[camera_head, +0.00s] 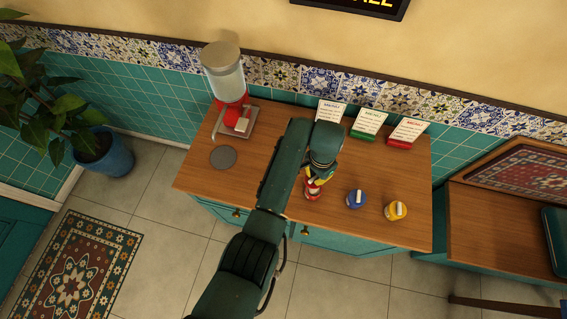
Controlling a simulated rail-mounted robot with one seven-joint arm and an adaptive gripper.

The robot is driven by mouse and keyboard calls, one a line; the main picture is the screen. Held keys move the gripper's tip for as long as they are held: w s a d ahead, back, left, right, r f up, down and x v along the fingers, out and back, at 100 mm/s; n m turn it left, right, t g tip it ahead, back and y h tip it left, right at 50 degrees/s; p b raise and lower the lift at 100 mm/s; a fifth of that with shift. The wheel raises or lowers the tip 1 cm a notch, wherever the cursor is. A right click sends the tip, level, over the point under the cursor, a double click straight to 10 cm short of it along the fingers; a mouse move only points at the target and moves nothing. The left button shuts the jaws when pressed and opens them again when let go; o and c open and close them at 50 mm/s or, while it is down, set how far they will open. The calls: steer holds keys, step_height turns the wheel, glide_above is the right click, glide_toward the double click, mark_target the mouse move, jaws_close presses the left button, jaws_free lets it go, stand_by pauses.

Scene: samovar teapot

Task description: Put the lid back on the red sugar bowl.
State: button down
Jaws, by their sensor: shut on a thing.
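The red sugar bowl (312,195) stands near the front edge of the wooden counter, left of the blue bowl. My gripper (316,182) points down right over the red bowl. It is shut on what looks like the bowl's lid, which is small and mostly hidden by the fingers. I cannot tell whether the lid touches the bowl's rim. The blue bowl (356,200) and the yellow bowl (395,211) stand to the right, each with a pale strip on top.
A dispenser (228,85) with a red base stands at the back left. A grey disc (223,157) lies in front of it. Several cards (369,122) stand along the back. The counter (400,175) is clear between the cards and bowls.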

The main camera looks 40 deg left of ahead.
steer(key=shift+w+d+r, duration=0.2)
steer(key=shift+w+d, duration=0.1)
steer(key=shift+d, duration=0.2)
steer(key=shift+f, duration=0.2)
step_height(320, 180, down, 5)
steer(key=b, duration=0.5)
steer(key=shift+s+r, duration=0.1)
steer(key=shift+f+b, duration=0.5)
steer(key=shift+f, duration=0.15)
steer(key=shift+p, duration=0.4)
steer(key=shift+f, duration=0.15)
stand_by(1.0)
